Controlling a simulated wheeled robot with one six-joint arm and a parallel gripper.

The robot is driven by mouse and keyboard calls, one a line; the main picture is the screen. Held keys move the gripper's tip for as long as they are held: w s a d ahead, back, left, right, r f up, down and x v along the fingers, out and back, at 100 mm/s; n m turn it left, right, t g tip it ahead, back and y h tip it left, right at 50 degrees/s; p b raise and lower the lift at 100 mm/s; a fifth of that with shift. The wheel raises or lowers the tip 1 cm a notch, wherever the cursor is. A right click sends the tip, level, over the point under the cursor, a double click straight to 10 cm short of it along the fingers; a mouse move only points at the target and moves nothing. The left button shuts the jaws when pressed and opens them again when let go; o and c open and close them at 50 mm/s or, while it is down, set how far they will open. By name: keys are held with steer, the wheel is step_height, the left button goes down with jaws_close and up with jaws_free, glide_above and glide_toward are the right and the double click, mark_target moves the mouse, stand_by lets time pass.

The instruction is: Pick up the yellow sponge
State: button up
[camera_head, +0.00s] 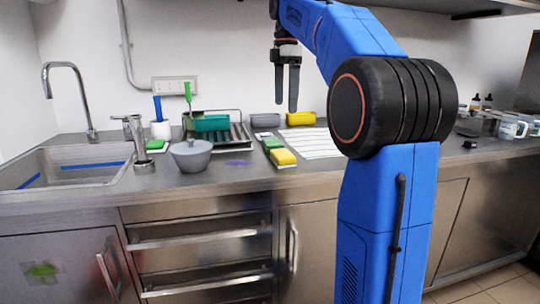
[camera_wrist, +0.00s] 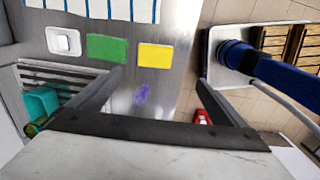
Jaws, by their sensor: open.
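The yellow sponge (camera_head: 283,157) lies near the front edge of the steel counter, just in front of a green sponge (camera_head: 271,143). In the wrist view the yellow sponge (camera_wrist: 155,55) shows as a yellow rectangle, unobstructed, with the green sponge (camera_wrist: 107,48) to its left and a small gap between them. My gripper (camera_head: 286,106) points down, well above the counter and apart from the sponge. In the wrist view my gripper (camera_wrist: 160,80) is open and empty, its fingers spread wide, with the sponge showing just beyond the gap between the fingertips.
A white item (camera_wrist: 63,40) lies beyond the green sponge. A striped white mat (camera_head: 313,143) lies right. Yellow (camera_head: 301,118) and grey (camera_head: 265,120) tubs stand behind.

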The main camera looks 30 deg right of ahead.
glide_above(283, 153)
step_height(283, 153, down, 11)
steer(key=shift+s+f, duration=0.1)
steer(key=shift+f, duration=0.1)
steer(key=shift+w+f, duration=0.2)
steer(key=shift+f, duration=2.6)
steer(key=c, duration=1.1)
